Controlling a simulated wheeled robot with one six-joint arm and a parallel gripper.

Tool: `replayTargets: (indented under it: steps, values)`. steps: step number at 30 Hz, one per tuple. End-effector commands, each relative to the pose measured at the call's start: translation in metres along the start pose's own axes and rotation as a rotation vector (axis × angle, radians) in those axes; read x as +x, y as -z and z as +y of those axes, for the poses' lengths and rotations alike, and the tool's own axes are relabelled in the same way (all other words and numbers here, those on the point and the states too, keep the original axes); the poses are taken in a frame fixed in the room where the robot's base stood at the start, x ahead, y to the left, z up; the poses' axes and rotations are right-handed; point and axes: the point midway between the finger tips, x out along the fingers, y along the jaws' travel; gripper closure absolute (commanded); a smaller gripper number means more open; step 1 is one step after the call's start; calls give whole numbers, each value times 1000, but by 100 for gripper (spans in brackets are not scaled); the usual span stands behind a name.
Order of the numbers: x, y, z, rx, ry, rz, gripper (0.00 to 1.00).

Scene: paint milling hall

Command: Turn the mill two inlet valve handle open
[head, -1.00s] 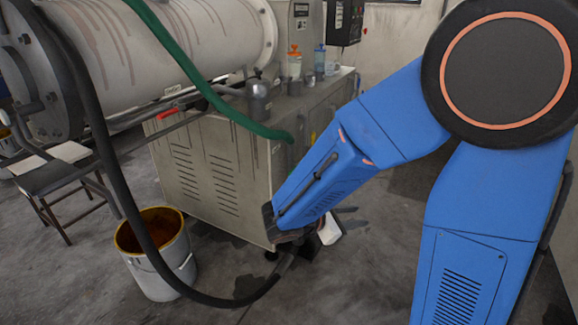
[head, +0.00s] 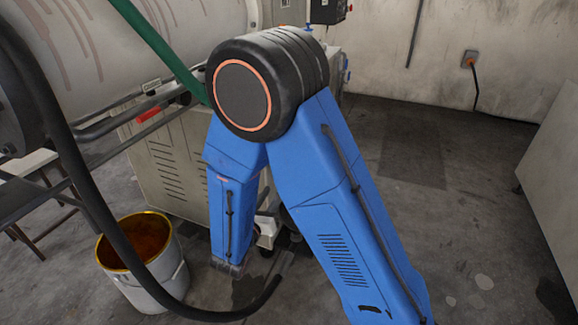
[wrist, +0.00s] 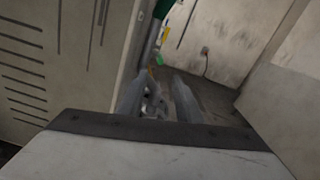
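A red lever handle (head: 148,115) sits on the pipework under the pale mill drum (head: 90,50) in the head view, left of my arm's elbow. No readable label shows whether it is the mill two inlet valve. My gripper shows in the wrist view as two grey fingers (wrist: 157,100), apart, with nothing clearly held between them. In the head view my gripper is hidden low behind my arm, well below and to the right of the red handle. A small green part and a yellow part (wrist: 165,35) show beyond the fingers in the wrist view, too blurred to name.
An open bucket of orange-brown paint (head: 120,270) stands on the floor at left. A black hose (head: 75,170) curves down past it, and a green hose (head: 155,40) runs to behind my elbow. The vented cabinet (head: 170,170) is behind my arm. Floor at right is clear.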

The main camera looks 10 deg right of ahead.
Motion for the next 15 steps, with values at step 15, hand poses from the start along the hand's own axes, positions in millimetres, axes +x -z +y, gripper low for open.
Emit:
replayTargets:
  steps: [15]
  values:
    - [69, 0, -2, 2, 5, 2, 68]
